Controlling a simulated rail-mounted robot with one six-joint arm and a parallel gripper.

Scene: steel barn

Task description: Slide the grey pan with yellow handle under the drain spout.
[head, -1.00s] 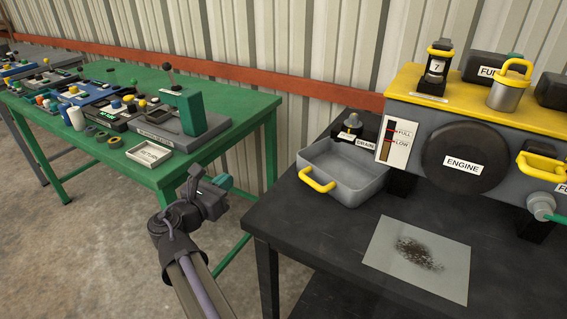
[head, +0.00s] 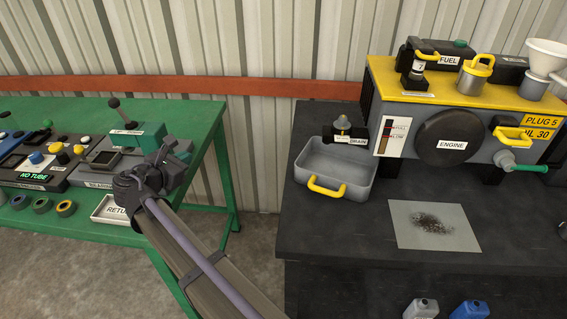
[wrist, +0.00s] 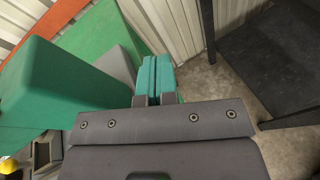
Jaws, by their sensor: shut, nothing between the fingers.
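The grey pan (head: 340,172) sits on the black bench at its back left corner, with its yellow handle (head: 326,188) toward the front. The drain spout (head: 343,126), a dark block with a grey knob and a DRAIN label, stands at the pan's back edge. Whether any of the pan lies beneath the spout's outlet is hidden. My gripper (head: 184,150) is over the right end of the green table, left of the pan and apart from it. In the wrist view, its teal fingers (wrist: 157,76) are shut together and empty.
A green lever device (head: 150,135) stands close behind my gripper, and a white RETURN tray (head: 108,209) is on the green table (head: 205,150). A gap separates the table from the black bench (head: 330,225). The engine (head: 450,135) is right of the pan; a stained sheet (head: 435,225) lies in front.

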